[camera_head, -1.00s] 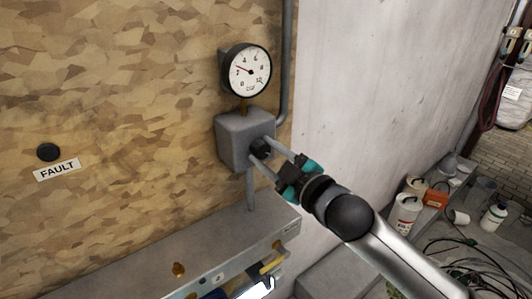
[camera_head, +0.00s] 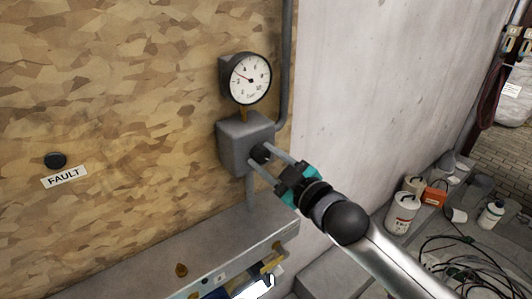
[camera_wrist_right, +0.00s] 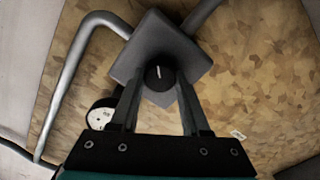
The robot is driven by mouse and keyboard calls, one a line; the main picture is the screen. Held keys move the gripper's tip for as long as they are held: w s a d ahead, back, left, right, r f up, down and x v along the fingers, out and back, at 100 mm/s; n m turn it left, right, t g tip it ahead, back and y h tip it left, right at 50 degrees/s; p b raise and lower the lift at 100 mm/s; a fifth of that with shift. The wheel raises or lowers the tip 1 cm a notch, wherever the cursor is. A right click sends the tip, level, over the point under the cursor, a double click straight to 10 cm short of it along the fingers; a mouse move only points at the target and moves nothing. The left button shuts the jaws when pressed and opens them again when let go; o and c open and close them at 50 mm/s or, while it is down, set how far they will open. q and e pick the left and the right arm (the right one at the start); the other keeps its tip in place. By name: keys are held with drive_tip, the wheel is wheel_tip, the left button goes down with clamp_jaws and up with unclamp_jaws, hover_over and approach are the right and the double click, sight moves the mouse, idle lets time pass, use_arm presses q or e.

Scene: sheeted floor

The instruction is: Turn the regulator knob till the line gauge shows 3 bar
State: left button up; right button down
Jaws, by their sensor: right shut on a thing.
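The line gauge (camera_head: 250,80) is a round white dial with a black rim on the wooden wall. My right gripper (camera_head: 264,157) is shut on the knob, one finger on each side. In the right wrist view the knob (camera_wrist_right: 158,77) shows a white line pointing nearly straight up, between the fingers (camera_wrist_right: 157,88). The gauge (camera_wrist_right: 100,118) is partly hidden there. My left gripper is not in view.
A grey pipe (camera_head: 286,60) runs beside the gauge. A grey ledge (camera_head: 200,255) lies below the box. A FAULT label (camera_head: 64,177) and black button (camera_head: 55,160) are on the left.

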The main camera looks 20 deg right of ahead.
drive_tip(key=shift+c, duration=1.9)
unclamp_jaws()
drive_tip(key=shift+s, duration=0.1)
drive_tip(key=b+v, duration=0.1)
drive_tip(key=v, duration=1.4)
drive_tip(key=shift+b, duration=0.35)
